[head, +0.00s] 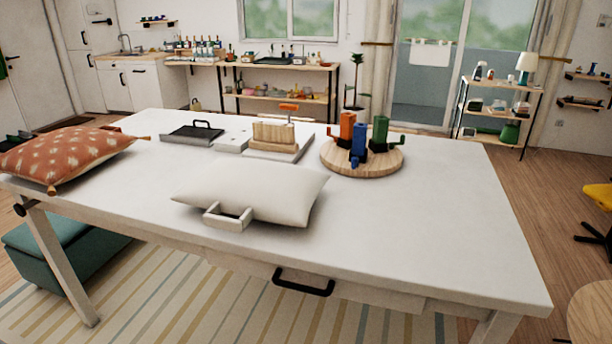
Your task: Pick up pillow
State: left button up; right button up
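A white pillow (262,192) lies flat near the front middle of the white table (430,222). A light grey handle-shaped piece (228,216) is at its front left edge; I cannot tell whether it is joined to the pillow. A second pillow, orange-red with pale marks and tassels (68,154), lies at the table's left edge and reaches out to the picture's left border. Neither of my grippers shows in the head view.
Behind the white pillow are a dark tray with a handle (192,134), a wooden holder on a pale board (272,136), and a round wooden board (340,166) with orange, blue and green items. The table's right side is clear. A drawer handle (303,283) juts from the front.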

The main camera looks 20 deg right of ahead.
aim_at(265, 190)
jog(key=i+j+z, duration=0.15)
jog(key=z, duration=0.15)
jog(key=i+j+z, duration=0.25)
jog(key=j, duration=0.15)
jog(key=j+z, duration=0.55)
jog(key=i+j, duration=0.05)
jog(key=j, duration=0.05)
